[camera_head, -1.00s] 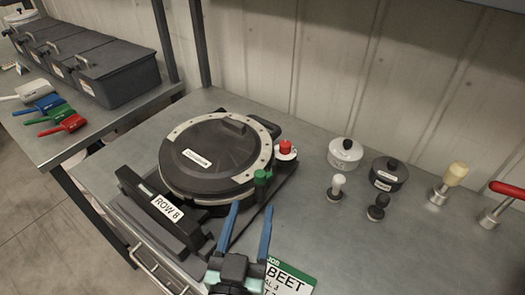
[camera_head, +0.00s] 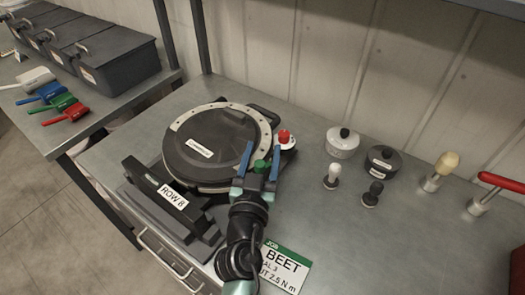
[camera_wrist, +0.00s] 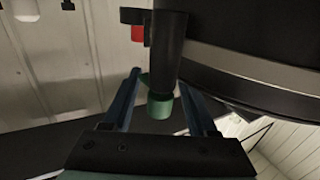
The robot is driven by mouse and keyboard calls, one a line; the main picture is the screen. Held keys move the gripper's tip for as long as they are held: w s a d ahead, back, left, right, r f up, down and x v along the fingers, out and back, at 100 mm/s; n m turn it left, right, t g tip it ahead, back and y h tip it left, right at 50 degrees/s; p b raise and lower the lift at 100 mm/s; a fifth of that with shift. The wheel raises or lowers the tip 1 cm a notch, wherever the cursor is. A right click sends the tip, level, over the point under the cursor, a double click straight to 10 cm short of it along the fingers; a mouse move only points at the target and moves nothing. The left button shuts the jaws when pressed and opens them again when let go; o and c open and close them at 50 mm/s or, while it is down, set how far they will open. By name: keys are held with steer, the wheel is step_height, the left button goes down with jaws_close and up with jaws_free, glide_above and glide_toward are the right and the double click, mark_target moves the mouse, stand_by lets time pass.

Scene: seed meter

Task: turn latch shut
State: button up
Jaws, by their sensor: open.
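The seed meter (camera_head: 212,146) is a round black housing with a pale dotted ring around its lid, on a dark base on the bench. A green knob (camera_head: 261,165), which looks like the latch, sits at its right front edge. My gripper (camera_head: 261,150) is open, with a blue finger on each side of the green knob. In the wrist view the green-tipped dark post (camera_wrist: 161,108) stands between the two fingers, with visible gaps. I cannot tell whether either finger touches it. A red knob (camera_head: 284,136) on a white disc lies just beyond the fingertips.
A black bar labelled ROW 8 (camera_head: 160,190) is at the meter's front left. A white pot (camera_head: 342,143), a dark pot (camera_head: 382,161) and several handled tools stand to the right. A green-and-white BEET card (camera_head: 286,268) lies in front. The right front bench is clear.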

jaws_close()
